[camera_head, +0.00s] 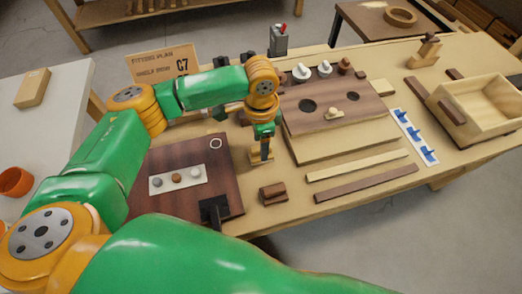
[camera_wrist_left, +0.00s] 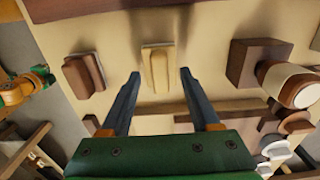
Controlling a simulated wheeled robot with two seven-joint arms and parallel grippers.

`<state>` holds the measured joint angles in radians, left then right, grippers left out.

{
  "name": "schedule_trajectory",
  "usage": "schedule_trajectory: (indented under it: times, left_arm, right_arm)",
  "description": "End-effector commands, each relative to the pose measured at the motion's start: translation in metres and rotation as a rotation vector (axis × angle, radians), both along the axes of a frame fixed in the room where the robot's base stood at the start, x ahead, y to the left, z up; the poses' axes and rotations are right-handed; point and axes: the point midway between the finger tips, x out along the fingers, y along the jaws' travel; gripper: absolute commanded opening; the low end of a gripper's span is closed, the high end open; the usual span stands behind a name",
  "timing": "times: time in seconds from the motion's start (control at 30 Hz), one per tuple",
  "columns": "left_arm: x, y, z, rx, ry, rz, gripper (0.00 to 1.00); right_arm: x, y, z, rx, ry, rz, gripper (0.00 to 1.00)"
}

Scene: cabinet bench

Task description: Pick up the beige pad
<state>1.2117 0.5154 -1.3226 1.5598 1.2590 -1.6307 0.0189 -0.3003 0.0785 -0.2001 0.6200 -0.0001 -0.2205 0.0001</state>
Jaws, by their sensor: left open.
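The beige pad (camera_wrist_left: 157,68) lies on the bench top in the left wrist view, a small pale block on a thin grey base. It appears between and just ahead of the tips of my left gripper (camera_wrist_left: 160,74), which is open, with a gap on each side. In the head view my left gripper (camera_head: 262,157) points down at the bench, and its fingers largely hide the pad. A brown pad (camera_wrist_left: 84,75) lies to the left of the beige one; in the head view the brown pad (camera_head: 272,192) is nearer the front edge.
A dark board (camera_head: 150,205) with a white strip lies left of the gripper. A wooden board with holes (camera_head: 318,121) stands close on the right. Long strips (camera_head: 357,166), a blue-hooked rack (camera_head: 415,137) and an open wooden box (camera_head: 470,127) lie farther right.

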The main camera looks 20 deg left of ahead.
Motion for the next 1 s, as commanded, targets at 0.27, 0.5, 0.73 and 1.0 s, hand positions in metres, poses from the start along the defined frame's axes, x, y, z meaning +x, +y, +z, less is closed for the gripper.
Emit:
schedule_trajectory:
  times: [0.27,0.5,0.73,1.0]
  left_arm:
    - [0.0003,0.0000,-0.0158,0.000,-0.001,0.000,0.62]
    - [0.0003,-0.0001,-0.0155,0.000,-0.001,0.000,0.11]
    - [0.0002,0.0000,-0.0156,0.001,-0.001,0.000,0.00]
    - [0.0006,0.0000,-0.0129,0.000,-0.001,0.000,0.00]
  right_arm:
    - [-0.0001,-0.0006,-0.0004,-0.001,0.000,0.000,0.56]
    - [0.0000,-0.0012,-0.0004,-0.002,0.000,0.001,0.56]
    - [0.0001,-0.0013,-0.0005,-0.002,0.000,0.001,0.56]
    - [0.0002,-0.0014,-0.0010,-0.002,0.000,0.001,0.56]
